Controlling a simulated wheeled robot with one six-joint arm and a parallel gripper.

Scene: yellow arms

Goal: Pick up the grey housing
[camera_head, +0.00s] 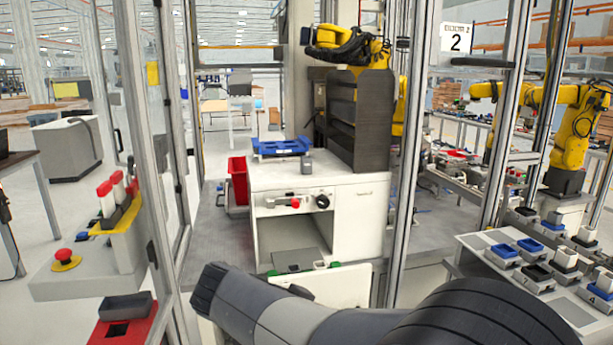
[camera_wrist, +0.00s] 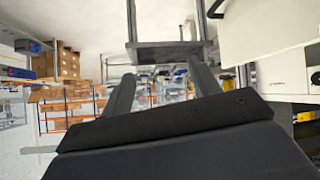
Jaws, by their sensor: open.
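A small grey block (camera_head: 306,165), which may be the grey housing, stands on the white cabinet top (camera_head: 275,181) in the head view, just in front of a blue tray (camera_head: 282,146). A dark grey open box (camera_head: 126,307) lies on a red plate at the lower left. I cannot tell for certain which is the housing. My gripper (camera_wrist: 161,68) shows in the wrist view with its two grey fingers apart. A grey frame-like shape (camera_wrist: 166,52) appears beyond the fingertips; I cannot tell what it is. No housing is clearly visible in the wrist view.
A dark shelf rack (camera_head: 360,118) stands at the cabinet's right rear. Metal posts (camera_head: 407,150) frame the cell. A table at the right (camera_head: 493,268) carries several grey and blue holders. A red emergency button (camera_head: 65,256) is at the left. My arm crosses the bottom of the head view.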

